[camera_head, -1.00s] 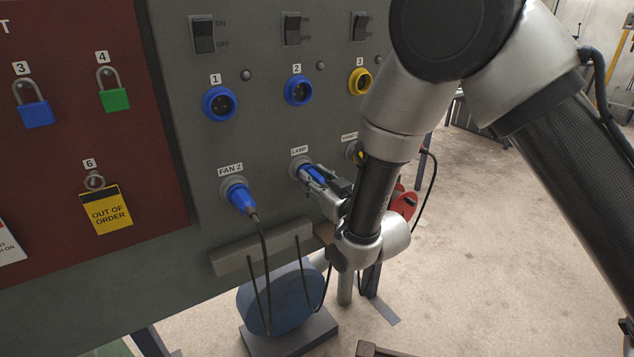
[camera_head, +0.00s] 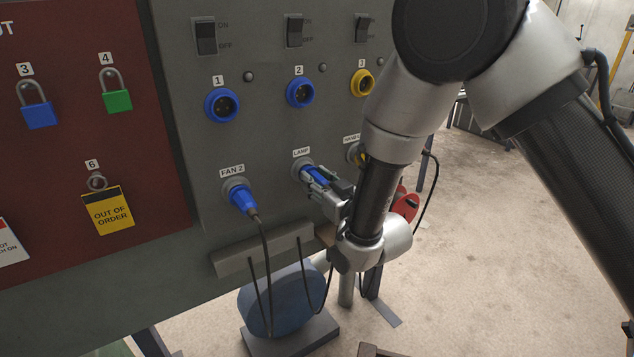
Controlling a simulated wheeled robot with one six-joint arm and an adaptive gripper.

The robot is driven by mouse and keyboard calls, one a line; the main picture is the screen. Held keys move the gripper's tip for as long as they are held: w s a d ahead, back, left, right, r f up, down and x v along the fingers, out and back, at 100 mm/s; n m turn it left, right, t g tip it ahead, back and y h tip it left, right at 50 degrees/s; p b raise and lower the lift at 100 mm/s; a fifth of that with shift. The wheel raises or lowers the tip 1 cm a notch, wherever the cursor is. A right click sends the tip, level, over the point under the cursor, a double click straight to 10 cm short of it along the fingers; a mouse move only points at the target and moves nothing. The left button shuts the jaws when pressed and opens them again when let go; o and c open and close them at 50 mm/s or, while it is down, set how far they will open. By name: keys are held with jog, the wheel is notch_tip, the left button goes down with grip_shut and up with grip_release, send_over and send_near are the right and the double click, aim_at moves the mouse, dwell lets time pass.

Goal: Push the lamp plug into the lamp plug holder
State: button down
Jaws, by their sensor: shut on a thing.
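The lamp plug (camera_head: 314,173) is blue and sits at the grey round lamp plug holder (camera_head: 301,167) under the LAMP label, in the middle of the grey panel. My gripper (camera_head: 322,184) is shut on the lamp plug, with its fingers on either side of it. The plug's front end is at the holder's opening. How deep it sits cannot be told, because the fingers hide much of it.
A blue FAN 2 plug (camera_head: 241,197) with a hanging cable is at the holder to the left. Blue sockets 1 (camera_head: 222,105) and 2 (camera_head: 300,93) and yellow socket 3 (camera_head: 362,83) are above. A grey ledge (camera_head: 262,250) juts out below. Open floor lies to the right.

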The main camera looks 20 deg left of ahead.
jog(key=shift+w+a, duration=0.25)
jog(key=shift+a, duration=0.05)
dwell(0.9)
jog(key=c, duration=0.9)
grip_release()
jog(key=shift+c, duration=0.2)
jog(key=v, duration=1.2)
